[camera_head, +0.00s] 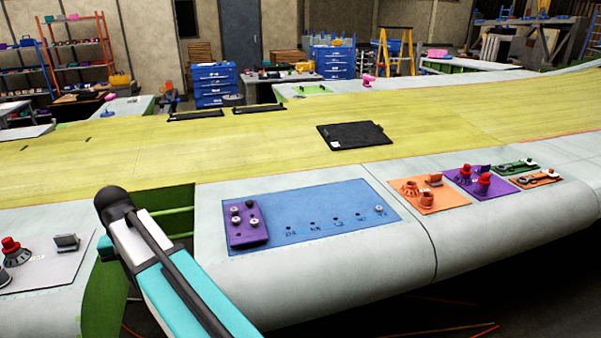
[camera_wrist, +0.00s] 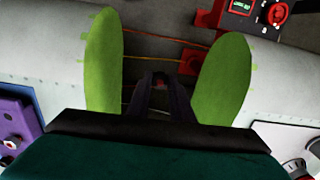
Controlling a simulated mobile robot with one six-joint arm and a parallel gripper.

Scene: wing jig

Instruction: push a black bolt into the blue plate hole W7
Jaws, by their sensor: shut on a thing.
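The blue plate (camera_head: 300,202) lies on the grey wing edge, with a row of small holes and labels too small to read. A silver bolt (camera_head: 379,209) stands at its right-end hole. A purple block (camera_head: 246,235) on the plate's left part bears dark and silver bolts; it shows at the lower left in the wrist view (camera_wrist: 22,125). My gripper (camera_wrist: 160,80) is shut, over the open gap left of the plate. The black bolt between its dark fingertips is hardly distinguishable. In the head view my forearm hides the gripper.
Green rib walls (camera_wrist: 222,80) flank the open gap. An orange plate (camera_head: 430,201) and a violet plate (camera_head: 475,188) with fittings lie to the right. A black tablet (camera_head: 354,135) lies on the yellow skin. A grey plate (camera_head: 45,262) with fittings is at left.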

